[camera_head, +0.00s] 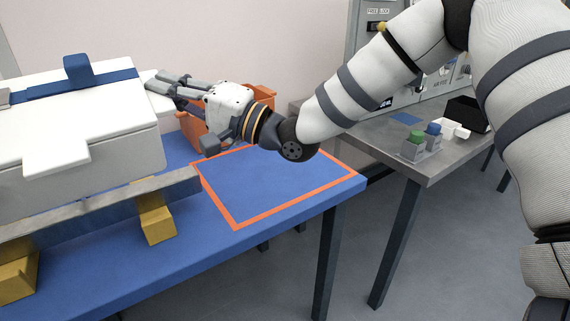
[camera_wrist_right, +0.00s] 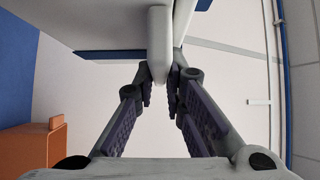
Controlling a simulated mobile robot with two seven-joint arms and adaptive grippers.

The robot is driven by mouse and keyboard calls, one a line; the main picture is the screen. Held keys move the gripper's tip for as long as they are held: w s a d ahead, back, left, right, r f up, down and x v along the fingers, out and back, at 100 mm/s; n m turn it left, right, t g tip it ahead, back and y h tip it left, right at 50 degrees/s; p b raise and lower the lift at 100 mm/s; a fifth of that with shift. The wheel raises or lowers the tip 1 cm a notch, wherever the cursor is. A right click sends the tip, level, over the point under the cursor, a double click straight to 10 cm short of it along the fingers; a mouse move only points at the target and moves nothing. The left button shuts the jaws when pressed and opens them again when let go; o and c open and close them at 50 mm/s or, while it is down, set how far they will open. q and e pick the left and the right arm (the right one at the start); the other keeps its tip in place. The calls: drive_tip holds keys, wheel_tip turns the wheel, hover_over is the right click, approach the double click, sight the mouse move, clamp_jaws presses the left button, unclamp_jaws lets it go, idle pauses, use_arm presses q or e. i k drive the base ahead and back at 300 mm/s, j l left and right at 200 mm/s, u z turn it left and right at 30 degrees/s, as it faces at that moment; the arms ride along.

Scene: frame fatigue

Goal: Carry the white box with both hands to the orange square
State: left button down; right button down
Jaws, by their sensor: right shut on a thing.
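The white box (camera_head: 80,125), with a blue strap and a blue lid handle, is at the left of the head view, cut off by the frame edge. My right gripper (camera_head: 165,84) is shut on the white grip at the box's right end. In the wrist view both fingers of the right gripper (camera_wrist_right: 160,88) pinch this white grip (camera_wrist_right: 160,45). A small grey piece at the head view's left edge may be my left gripper (camera_head: 4,97); its fingers are hidden. The orange square (camera_head: 290,207) is an outline on the blue table, right of the box, and its inside is empty.
A grey bar (camera_head: 120,198) on yellow blocks (camera_head: 157,224) runs below the box's front; I cannot tell whether the box touches it. An orange bin (camera_head: 262,96) stands behind the square. A grey table (camera_head: 450,158) with small containers is at right.

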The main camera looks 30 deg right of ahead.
sight(272, 167)
drive_tip(key=l, duration=0.85)
drive_tip(key=i+l, duration=0.1)
drive_tip(key=l, duration=0.3)
drive_tip(key=i+l, duration=0.15)
drive_tip(key=l, duration=0.2)
drive_tip(key=i+l, duration=0.1)
drive_tip(key=l, duration=0.3)
